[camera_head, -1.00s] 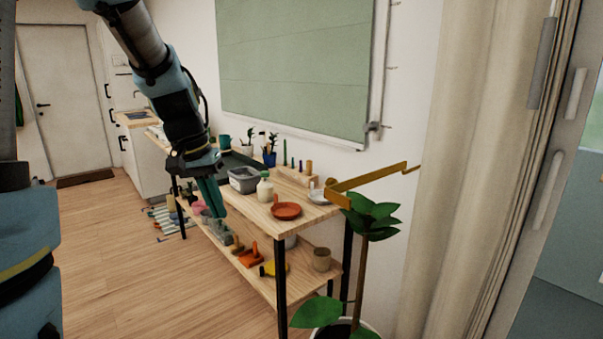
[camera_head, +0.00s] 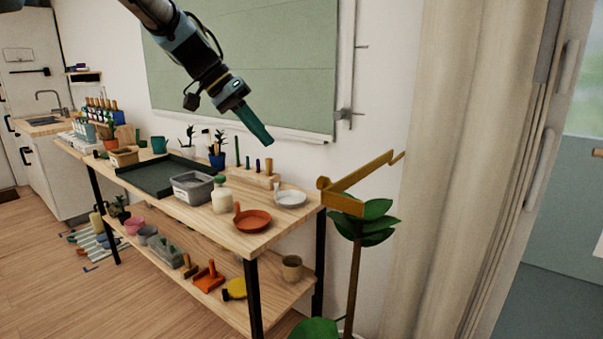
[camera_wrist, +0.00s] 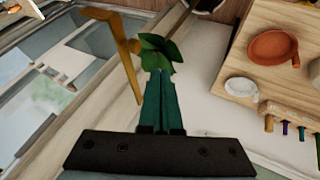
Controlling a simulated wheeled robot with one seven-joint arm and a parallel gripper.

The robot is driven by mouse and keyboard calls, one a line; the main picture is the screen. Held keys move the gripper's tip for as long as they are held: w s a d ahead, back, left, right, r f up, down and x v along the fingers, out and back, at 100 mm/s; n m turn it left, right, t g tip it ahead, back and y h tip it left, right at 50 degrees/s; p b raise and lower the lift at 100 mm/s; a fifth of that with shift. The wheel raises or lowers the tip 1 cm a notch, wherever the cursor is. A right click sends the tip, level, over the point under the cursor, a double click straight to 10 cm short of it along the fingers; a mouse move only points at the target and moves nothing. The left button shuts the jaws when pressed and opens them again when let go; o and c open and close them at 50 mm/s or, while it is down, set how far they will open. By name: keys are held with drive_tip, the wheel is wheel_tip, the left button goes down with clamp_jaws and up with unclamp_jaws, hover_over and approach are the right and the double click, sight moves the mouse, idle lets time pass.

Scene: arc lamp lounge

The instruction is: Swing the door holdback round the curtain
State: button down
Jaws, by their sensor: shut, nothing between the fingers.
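The door holdback (camera_head: 361,180) is a brass-coloured bar fixed to the wall, sticking out above a potted plant. It also shows in the wrist view (camera_wrist: 122,50), to the left of my fingers. The curtain (camera_head: 437,150) is cream and hangs in folds to the right of the holdback, with the bar's far end close to its left edge. My gripper (camera_head: 268,143) has green fingers, shut and empty, raised above the shelf's back edge, to the left of the holdback and apart from it. The closed fingers also show in the wrist view (camera_wrist: 160,90).
A wooden shelf unit (camera_head: 270,236) holds an orange pan (camera_head: 252,219), a white dish (camera_head: 290,198), a bottle and a grey tub. The plant (camera_head: 365,222) stands below the holdback. A green board (camera_head: 260,60) hangs on the wall. A glazed door is at the right.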

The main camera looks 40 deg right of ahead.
drive_tip(key=s+d+f+p, duration=0.4)
drive_tip(key=s+d+f, duration=0.2)
drive_tip(key=s+f, duration=0.1)
drive_tip(key=shift+d+f+p, duration=0.15)
drive_tip(key=shift+f+p, duration=0.15)
drive_tip(key=shift+f, duration=0.3)
drive_tip(key=shift+s, duration=0.1)
